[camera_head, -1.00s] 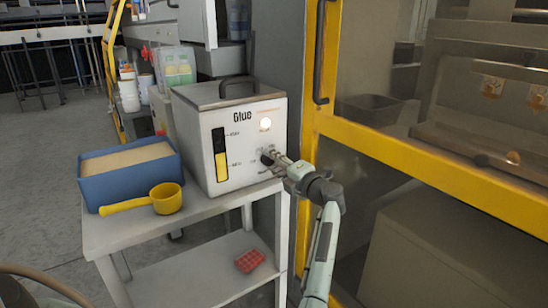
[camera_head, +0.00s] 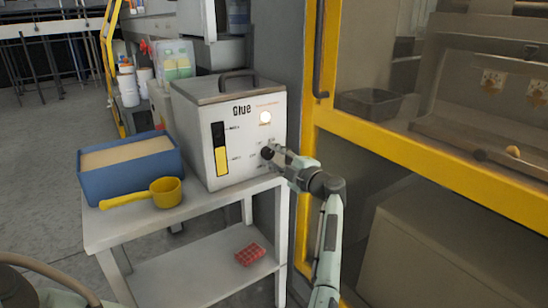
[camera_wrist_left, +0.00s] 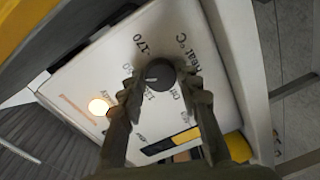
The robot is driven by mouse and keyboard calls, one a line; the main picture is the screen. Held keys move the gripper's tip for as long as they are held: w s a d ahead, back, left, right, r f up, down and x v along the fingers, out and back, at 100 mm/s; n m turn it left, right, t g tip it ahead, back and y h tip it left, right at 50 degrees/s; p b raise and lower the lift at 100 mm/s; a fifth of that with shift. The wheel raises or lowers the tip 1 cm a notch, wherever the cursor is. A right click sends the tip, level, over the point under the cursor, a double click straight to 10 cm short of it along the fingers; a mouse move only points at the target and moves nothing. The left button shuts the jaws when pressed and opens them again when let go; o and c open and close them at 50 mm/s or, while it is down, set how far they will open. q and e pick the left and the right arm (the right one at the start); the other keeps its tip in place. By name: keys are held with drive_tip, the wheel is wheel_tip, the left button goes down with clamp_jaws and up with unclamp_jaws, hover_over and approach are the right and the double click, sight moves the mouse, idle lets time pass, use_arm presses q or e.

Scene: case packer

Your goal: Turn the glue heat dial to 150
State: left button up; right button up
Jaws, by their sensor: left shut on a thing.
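The glue machine (camera_head: 203,148) is a pale box marked "Glue" on a small table. Its heat dial (camera_head: 267,153) is a round black knob on the front panel, below a lit lamp. My left gripper (camera_head: 273,154) is at the dial, its arm rising from the lower right. In the left wrist view the dial (camera_wrist_left: 160,73) sits between the two fingertips of my left gripper (camera_wrist_left: 160,80), which is shut on it. "170" and part of "Heat °C" are readable around it. The fingers cover other numbers, and I cannot tell the setting. My right gripper is not in view.
A blue bin (camera_head: 130,178) and a yellow scoop (camera_head: 150,193) stand left of the machine on the table (camera_head: 195,212). A red item (camera_head: 250,254) lies on the lower shelf. A yellow-framed enclosure (camera_head: 415,155) stands close at the right of my arm.

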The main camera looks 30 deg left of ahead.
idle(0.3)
use_arm(q)
drive_tip(key=o, duration=1.2)
drive_tip(key=shift+c, duration=0.2)
drive_tip(key=shift+d, duration=0.1)
drive_tip(key=v, duration=1.2)
